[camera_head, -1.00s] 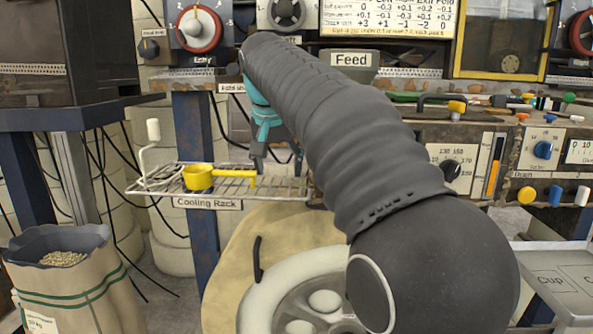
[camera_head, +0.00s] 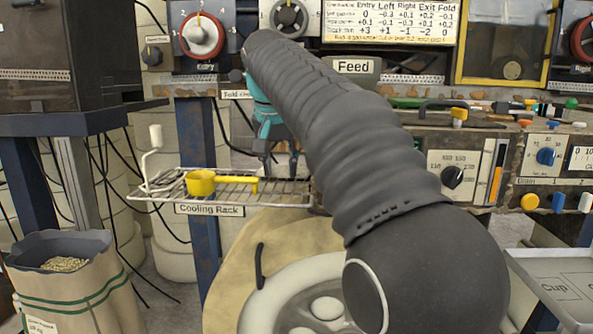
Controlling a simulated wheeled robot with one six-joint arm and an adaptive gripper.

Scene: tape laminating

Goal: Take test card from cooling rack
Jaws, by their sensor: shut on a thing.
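The cooling rack (camera_head: 167,187) is a wire shelf with a "Cooling Rack" label, left of the middle. My gripper (camera_head: 279,174) has its fingertips at the right end of the rack, just above the wires. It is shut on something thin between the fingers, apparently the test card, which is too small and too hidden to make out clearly. My dark arm covers the area right of the gripper. A yellow scoop (camera_head: 201,183) lies on the rack left of the gripper, its handle pointing toward the fingers.
A "Feed" panel and several knobs and levers fill the machine behind. A blue post (camera_head: 197,150) stands behind the rack. A sack of pellets (camera_head: 72,290) is at the lower left. A grey tray marked "Cup" (camera_head: 565,285) is at the lower right. A round white wheel-like part (camera_head: 290,295) sits below.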

